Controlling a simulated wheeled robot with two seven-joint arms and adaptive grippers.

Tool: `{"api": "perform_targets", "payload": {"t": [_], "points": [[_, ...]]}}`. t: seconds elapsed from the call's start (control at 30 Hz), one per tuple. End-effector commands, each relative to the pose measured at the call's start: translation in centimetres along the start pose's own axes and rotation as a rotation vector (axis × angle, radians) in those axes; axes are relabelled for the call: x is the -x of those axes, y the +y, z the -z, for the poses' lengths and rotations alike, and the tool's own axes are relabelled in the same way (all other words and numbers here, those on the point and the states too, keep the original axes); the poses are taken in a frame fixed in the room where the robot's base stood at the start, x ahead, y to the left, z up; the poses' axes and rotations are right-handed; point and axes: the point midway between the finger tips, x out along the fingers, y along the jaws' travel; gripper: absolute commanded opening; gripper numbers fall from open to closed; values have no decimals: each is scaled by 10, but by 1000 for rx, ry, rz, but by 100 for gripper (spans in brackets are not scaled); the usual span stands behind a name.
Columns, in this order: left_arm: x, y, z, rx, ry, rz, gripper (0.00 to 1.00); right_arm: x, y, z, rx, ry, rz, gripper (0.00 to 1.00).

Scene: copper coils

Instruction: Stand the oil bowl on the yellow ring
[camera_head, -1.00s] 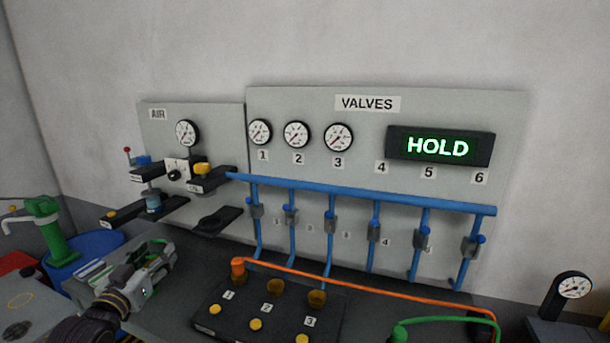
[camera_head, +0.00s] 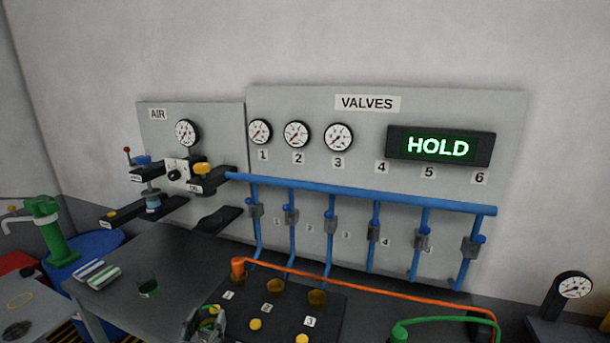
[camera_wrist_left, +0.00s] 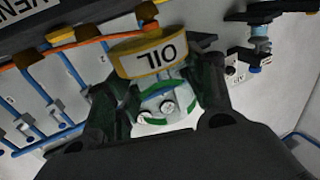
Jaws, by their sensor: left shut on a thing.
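The oil bowl (camera_wrist_left: 147,62) is an amber piece with an OIL label, upside down in the left wrist view. It sits between the fingers of my left gripper (camera_wrist_left: 160,80), which is shut on it. In the head view my left gripper (camera_head: 204,325) is at the bottom edge, beside the left end of the black numbered block; the bowl cannot be made out there. The yellow ring (camera_head: 20,300) is a thin outline on a grey surface at the far left, well away from the gripper. It looks empty. My right gripper is not in view.
A dark green cup (camera_head: 149,288) and striped pieces (camera_head: 96,274) lie on the grey table (camera_head: 180,262). The black block (camera_head: 330,300) and orange hose (camera_head: 370,284) are on the right.

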Motion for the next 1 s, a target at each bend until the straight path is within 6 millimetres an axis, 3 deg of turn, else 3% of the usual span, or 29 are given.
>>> {"api": "perform_targets", "payload": {"t": [0.2,0.4,1.0], "points": [[18,30,-35,5,-2,7,23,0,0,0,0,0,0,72],[34,40,-54,3,-2,26,23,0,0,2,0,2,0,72],[42,40,-64,1,2,29,23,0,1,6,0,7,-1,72]]}}
